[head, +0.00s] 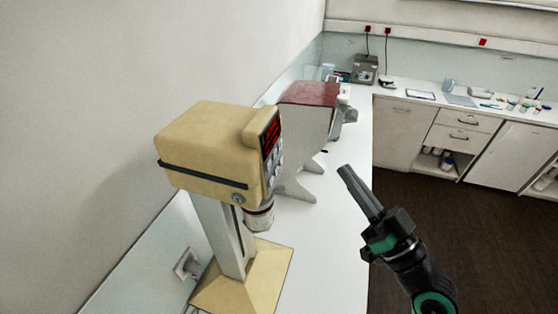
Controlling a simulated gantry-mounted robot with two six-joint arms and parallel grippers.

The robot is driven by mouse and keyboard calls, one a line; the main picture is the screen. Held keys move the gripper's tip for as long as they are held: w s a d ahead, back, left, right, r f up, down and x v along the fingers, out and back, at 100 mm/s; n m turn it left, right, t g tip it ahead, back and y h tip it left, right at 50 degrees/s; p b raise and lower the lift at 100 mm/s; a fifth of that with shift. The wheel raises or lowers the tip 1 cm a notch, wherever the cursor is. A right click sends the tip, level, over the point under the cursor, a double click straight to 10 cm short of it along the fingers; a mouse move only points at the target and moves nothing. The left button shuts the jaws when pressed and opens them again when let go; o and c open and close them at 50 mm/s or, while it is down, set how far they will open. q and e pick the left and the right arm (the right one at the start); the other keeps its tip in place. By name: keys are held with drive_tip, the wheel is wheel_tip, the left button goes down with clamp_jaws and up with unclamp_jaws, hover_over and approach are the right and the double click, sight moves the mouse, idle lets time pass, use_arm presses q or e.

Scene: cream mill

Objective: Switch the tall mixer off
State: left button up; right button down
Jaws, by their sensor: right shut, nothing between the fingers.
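The tall mixer (215,145) stands at the left on the white counter, with a cream head on a grey column and a cream base (262,283). Its control panel (271,145), with a dark red-lit display and several buttons below, is on the right side of the head, seen at a steep angle. My right gripper (345,174) is shut and empty, to the right of the mixer head and apart from it, its fingers pointing up and left. My left gripper is not in view.
A second machine with a dark red top (310,93) stands behind the mixer on the white counter (335,240). A wall socket (186,263) is at the lower left. A far counter (430,95) holds several small items. Dark floor (470,240) lies open at the right.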

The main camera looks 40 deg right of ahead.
sight(281, 161)
drive_tip(key=w+a+p, duration=0.3)
drive_tip(key=w+a, duration=0.2)
drive_tip(key=w, duration=0.2)
drive_tip(key=shift+w+f, duration=0.15)
drive_tip(key=shift+f, duration=0.15)
drive_tip(key=shift+a, duration=0.15)
idle(1.9)
drive_tip(key=shift+w+a, duration=0.15)
drive_tip(key=shift+w, duration=0.15)
